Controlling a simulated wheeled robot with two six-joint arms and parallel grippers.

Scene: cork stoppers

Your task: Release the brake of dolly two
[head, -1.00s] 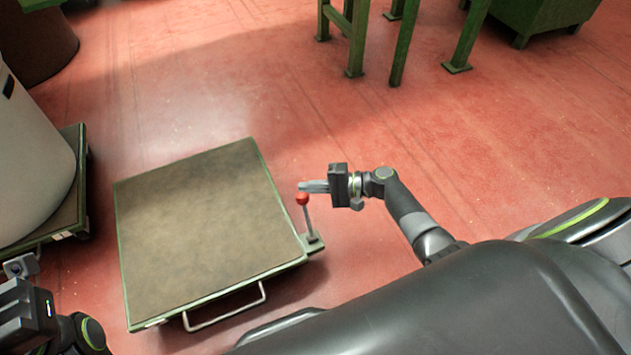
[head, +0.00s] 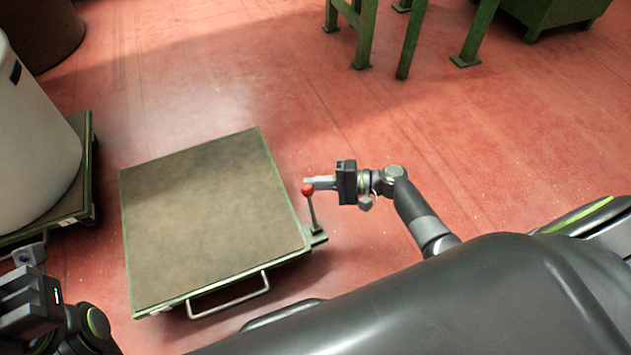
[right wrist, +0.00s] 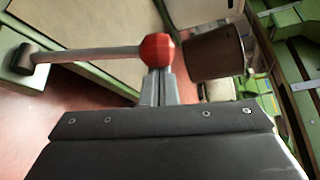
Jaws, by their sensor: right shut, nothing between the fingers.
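A flat dolly (head: 205,215) with a brown top and green frame stands on the red floor. A brake lever (head: 313,213) with a red ball knob (head: 308,189) rises from its right front corner, nearly upright, leaning slightly left. No number is readable on the dolly. My right gripper (head: 313,183) is shut and empty, its fingertips right at the knob. In the right wrist view the knob (right wrist: 157,50) is just past the shut fingertips (right wrist: 158,88); I cannot tell whether they touch. My left gripper (head: 28,252) is at the lower left; its jaw opening is unclear.
Another dolly (head: 85,180) carrying a white drum (head: 35,140) stands at the left. A brown bin (head: 45,35) is behind it. Green table legs (head: 412,40) stand at the back. A wire handle (head: 230,297) is on the dolly's near side. The floor to the right is clear.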

